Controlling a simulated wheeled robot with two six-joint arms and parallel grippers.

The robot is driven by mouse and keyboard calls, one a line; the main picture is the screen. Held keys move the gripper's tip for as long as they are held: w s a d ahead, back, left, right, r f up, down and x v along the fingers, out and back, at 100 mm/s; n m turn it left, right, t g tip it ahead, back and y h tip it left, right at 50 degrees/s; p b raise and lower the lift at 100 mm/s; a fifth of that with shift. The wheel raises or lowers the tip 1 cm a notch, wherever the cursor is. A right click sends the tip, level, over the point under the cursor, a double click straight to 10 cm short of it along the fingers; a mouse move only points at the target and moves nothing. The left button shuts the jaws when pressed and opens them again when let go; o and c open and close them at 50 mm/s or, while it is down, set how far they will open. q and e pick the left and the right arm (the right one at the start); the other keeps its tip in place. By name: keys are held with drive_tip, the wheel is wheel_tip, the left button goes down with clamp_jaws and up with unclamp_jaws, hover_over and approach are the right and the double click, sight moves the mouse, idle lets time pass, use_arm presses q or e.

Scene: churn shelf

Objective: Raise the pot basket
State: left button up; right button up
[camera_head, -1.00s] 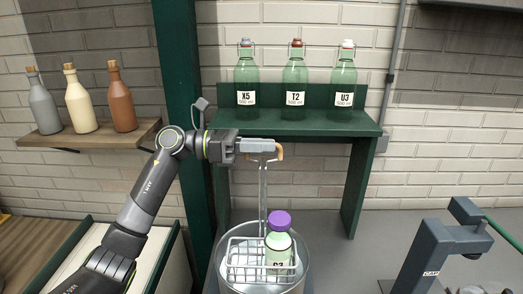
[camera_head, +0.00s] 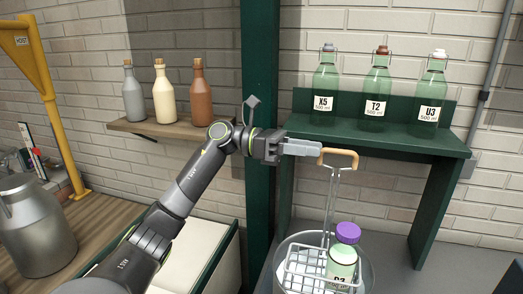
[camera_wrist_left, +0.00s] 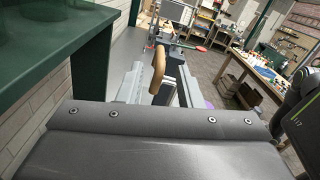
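The pot basket (camera_head: 320,271) is a wire basket with a tall wire stem and a wooden handle (camera_head: 341,153) on top. It sits at the mouth of a round metal pot (camera_head: 369,268); its bottom is hidden. A bottle (camera_head: 341,262) with a purple cap stands in it. My left gripper (camera_head: 320,149) is at the left end of the handle in the head view. In the left wrist view its fingers (camera_wrist_left: 160,88) are apart, with the wooden handle (camera_wrist_left: 181,72) showing between and beyond them. My right gripper is not in view.
A green shelf (camera_head: 390,141) with several green swing-top bottles stands close behind the handle. A green post (camera_head: 260,60) rises behind my left gripper. A wooden wall shelf (camera_head: 170,128) holds three bottles. A milk churn (camera_head: 35,230) stands at the far left.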

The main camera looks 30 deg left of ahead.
use_arm(q)
drive_tip(key=b+v, duration=0.4)
drive_tip(key=v, duration=0.7)
drive_tip(key=shift+a, duration=0.2)
